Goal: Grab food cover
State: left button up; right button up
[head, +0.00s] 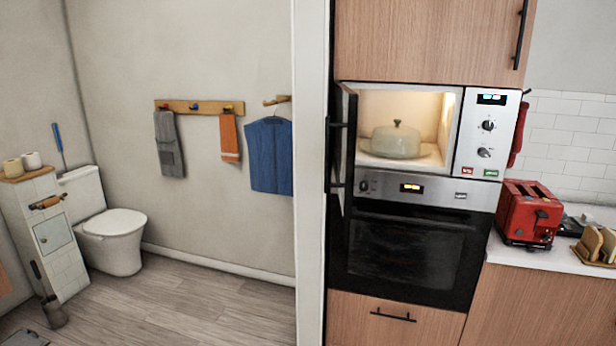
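A pale green, domed food cover (397,140) with a small dark green knob on top sits inside the lit microwave (450,130). It appears to rest on a round plate or turntable. The microwave door (343,140) stands open, swung out on the left side, so the cover is in plain view from the front. Whatever is under the cover is hidden. Neither of my grippers shows in the head view.
Below the microwave is a closed black oven (410,255), with a wooden drawer (395,318) under it. A red toaster (529,212) and bread slices (597,243) stand on the right counter. Left of the white wall edge (311,180), a toilet (111,235) stands beyond open wooden floor.

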aim_at(393, 140)
jog(key=k+l, duration=0.1)
jog(key=l, duration=0.15)
jog(key=l+z, duration=0.1)
jog(key=l, duration=0.2)
jog(key=i+j+z, duration=0.15)
jog(key=i, duration=0.4)
jog(key=i+j+z, duration=0.2)
jog(key=i, duration=0.3)
jog(key=i+j, duration=0.1)
jog(key=j, duration=0.3)
jog(key=i+j+z, duration=0.1)
jog(key=j, duration=0.25)
jog(key=i+j, duration=0.15)
jog(key=j, duration=0.25)
jog(key=i+l+u, duration=0.15)
jog(key=l, duration=0.7)
jog(key=l+u, duration=0.15)
jog(key=l, duration=0.7)
